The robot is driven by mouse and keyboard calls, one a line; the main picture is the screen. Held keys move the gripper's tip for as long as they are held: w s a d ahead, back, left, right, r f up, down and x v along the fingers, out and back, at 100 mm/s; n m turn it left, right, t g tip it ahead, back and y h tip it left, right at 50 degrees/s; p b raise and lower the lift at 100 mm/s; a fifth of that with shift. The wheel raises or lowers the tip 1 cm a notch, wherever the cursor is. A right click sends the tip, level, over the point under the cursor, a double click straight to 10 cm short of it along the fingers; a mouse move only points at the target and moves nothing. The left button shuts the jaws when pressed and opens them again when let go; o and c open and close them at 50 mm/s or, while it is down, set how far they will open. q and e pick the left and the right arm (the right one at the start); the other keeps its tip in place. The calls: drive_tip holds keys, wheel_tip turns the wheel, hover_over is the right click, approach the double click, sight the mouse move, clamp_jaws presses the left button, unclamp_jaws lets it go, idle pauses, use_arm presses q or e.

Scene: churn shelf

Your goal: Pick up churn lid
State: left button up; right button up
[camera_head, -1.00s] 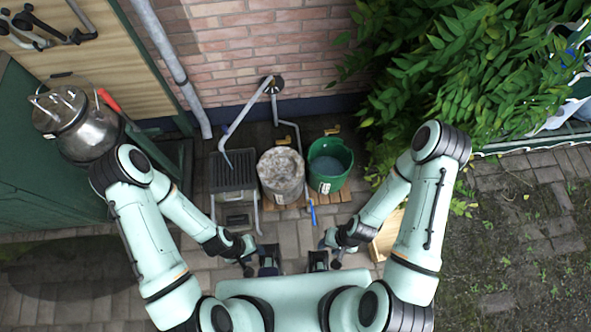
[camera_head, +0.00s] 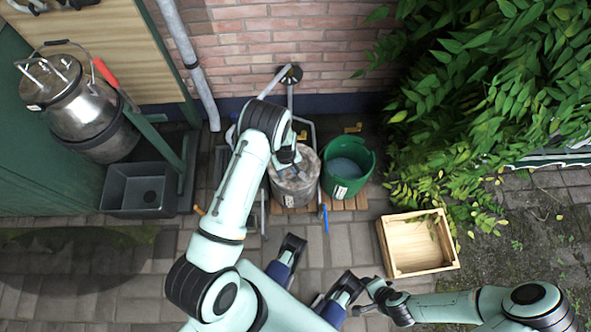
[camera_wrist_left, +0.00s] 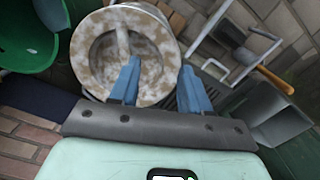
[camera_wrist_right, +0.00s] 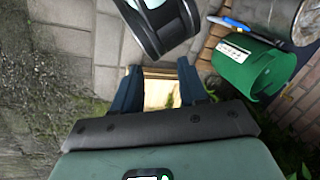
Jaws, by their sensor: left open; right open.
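A steel churn (camera_head: 85,115) stands at the left by the green cabinet, with a lid-like metal top (camera_head: 52,80) carrying two bars. A stained pale round container (camera_head: 295,185) stands on slats near the wall. In the left wrist view its top is a stained ring (camera_wrist_left: 87,55) with a recessed middle and a bar across; I cannot tell whether this is a churn lid. My left gripper (camera_wrist_left: 162,80) is open and empty above it, its fingertips over the near rim; in the head view the arm partly covers the container. My right gripper (camera_wrist_right: 160,84) is open and empty, low over the paving.
A green bucket (camera_head: 348,168) stands right of the stained container. A wooden crate (camera_head: 388,248) is on the paving at right. A dark basin (camera_head: 118,190) lies below the churn. A grey pipe (camera_head: 190,62) runs down the wall, and leafy branches (camera_head: 480,80) crowd the right.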

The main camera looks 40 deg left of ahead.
use_arm(q)
drive_tip(key=w+a+n+b, duration=0.2)
drive_tip(key=w+a+b, duration=0.1)
drive_tip(key=w, duration=0.4)
drive_tip(key=f+b, duration=0.1)
drive_tip(key=f, duration=0.7)
drive_tip(key=shift+w+d+f+b, duration=0.1)
drive_tip(key=shift+w+f+b, duration=0.1)
drive_tip(key=shift+f+b, duration=0.15)
wheel_tip(320, 180, down, 4)
drive_tip(key=shift+w+f+b, duration=0.15)
drive_tip(key=shift+f+b, duration=0.05)
drive_tip(key=shift+b, duration=0.6)
drive_tip(key=shift+f, duration=0.15)
drive_tip(key=shift+w, duration=0.1)
clamp_jaws()
use_arm(e)
drive_tip(key=w+d+f, duration=0.3)
drive_tip(key=f, duration=0.6)
drive_tip(key=shift+d+m+t+h, duration=0.25)
drive_tip(key=shift+m+t+h, duration=0.05)
drive_tip(key=shift+t+h, duration=0.1)
